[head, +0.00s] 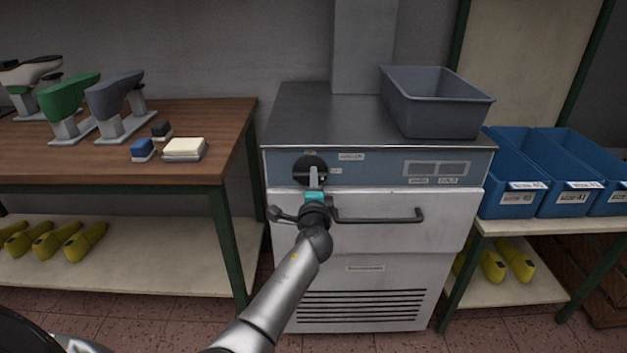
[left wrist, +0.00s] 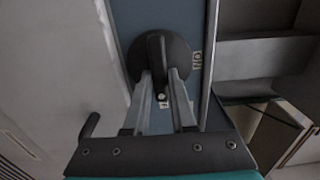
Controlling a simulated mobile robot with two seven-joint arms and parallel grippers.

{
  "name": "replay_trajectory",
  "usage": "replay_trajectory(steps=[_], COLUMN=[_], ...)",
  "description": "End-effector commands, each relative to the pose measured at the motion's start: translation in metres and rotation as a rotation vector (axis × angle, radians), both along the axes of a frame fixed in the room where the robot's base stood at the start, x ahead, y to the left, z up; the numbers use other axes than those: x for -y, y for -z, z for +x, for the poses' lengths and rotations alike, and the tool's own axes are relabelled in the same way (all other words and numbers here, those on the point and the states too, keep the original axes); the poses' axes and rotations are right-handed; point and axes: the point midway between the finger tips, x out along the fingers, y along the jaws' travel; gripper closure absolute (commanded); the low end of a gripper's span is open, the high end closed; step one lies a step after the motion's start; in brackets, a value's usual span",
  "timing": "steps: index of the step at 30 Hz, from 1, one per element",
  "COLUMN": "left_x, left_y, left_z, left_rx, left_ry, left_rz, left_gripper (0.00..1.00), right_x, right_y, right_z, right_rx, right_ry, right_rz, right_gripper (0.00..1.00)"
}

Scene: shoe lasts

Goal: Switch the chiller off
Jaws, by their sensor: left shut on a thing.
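The chiller (head: 385,255) is a pale metal cabinet with a blue-grey control strip. A round black rotary switch (head: 301,168) sits at the left of the strip. My left gripper (head: 314,178) is at the switch. In the left wrist view, its two fingers (left wrist: 160,85) are shut on the raised black bar of the switch (left wrist: 155,52). A white dot shows at the bar's lower end in that view, near a small label mostly hidden between the fingers. An "ON" label (left wrist: 196,60) is beside the dial, off the bar's line. My right gripper is out of view.
A black drawer handle (head: 385,219) projects below the strip, close to my left wrist. A grey bin (head: 437,119) stands on the chiller top. A wooden bench (head: 215,138) with shoe lasts is at left. Blue bins (head: 553,170) stand on a rack at right.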

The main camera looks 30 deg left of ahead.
Motion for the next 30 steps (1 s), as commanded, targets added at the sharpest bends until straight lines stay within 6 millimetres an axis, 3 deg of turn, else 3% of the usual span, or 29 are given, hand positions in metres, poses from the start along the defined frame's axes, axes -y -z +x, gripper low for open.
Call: replay_trajectory(steps=[2, 3, 11, 22, 30], left_x=[0.0, 0.0, 0.0, 0.003, 0.024], left_y=[-0.002, -0.002, -0.001, -0.001, -0.001], left_z=[0.001, 0.001, 0.0, -0.005, -0.037], left_rx=[0.002, 0.002, 0.001, 0.001, -0.002], left_ry=[0.002, 0.002, 0.001, 0.001, 0.002], left_rz=[0.006, 0.006, 0.003, 0.001, -0.001], left_gripper=[1.0, 0.74, 0.46, 0.46, 0.46], right_x=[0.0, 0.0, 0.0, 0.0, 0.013], right_y=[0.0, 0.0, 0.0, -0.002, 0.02], right_z=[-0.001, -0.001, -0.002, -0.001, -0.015], right_rx=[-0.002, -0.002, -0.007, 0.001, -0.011], right_ry=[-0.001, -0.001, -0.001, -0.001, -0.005], right_rz=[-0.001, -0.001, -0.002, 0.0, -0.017], right_gripper=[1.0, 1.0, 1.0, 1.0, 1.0])
